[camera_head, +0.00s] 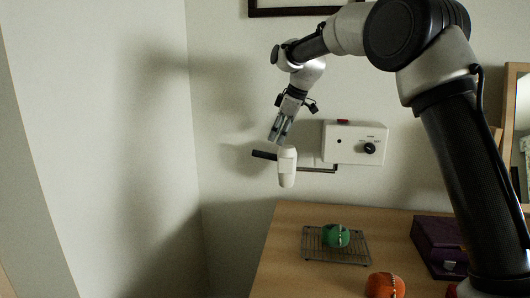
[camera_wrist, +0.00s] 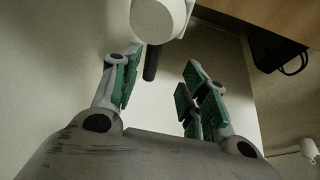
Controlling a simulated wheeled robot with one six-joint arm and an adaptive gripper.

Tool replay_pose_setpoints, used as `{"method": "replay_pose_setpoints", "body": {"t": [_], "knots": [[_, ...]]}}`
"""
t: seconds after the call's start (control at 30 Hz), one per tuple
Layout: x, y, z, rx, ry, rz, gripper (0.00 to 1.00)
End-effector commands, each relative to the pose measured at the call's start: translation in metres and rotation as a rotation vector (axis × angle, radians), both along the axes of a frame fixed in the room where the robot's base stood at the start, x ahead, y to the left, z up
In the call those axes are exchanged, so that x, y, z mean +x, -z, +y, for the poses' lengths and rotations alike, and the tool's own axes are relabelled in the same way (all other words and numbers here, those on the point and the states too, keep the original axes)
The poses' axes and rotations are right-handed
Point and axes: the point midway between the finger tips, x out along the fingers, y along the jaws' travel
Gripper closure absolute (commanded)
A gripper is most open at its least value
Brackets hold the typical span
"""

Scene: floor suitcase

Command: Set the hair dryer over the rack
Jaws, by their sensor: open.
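The hair dryer (camera_head: 287,168) has a white body and a dark part sticking out to the left. It is up at the wall, at the end of a thin dark bar (camera_head: 318,170). In the wrist view, its white body (camera_wrist: 160,16) is at the top, beyond the fingertips, with a black part (camera_wrist: 152,62) below. My gripper (camera_head: 278,141) is open and points down just above the dryer; its green-padded fingers (camera_wrist: 160,72) spread in the wrist view. I cannot tell whether they touch it. A wire rack (camera_head: 313,256) lies on the desk, with a green object (camera_head: 336,236) on it.
A white wall box (camera_head: 352,144) with a black knob is beside the dryer. The wooden desk (camera_head: 288,232) also holds an orange object (camera_head: 384,286) and a purple box (camera_head: 433,240). A picture frame (camera_head: 292,12) hangs above. The left wall is bare.

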Motion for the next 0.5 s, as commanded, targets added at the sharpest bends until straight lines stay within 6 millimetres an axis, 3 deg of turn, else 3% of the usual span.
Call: {"method": "replay_pose_setpoints", "body": {"t": [0.13,0.27,0.5], "knots": [[0.013,0.011,0.021,-0.002,-0.062,-0.014,0.56],[0.017,0.022,0.028,-0.004,-0.072,-0.016,0.56],[0.027,0.06,0.04,-0.004,-0.07,-0.015,0.56]]}}
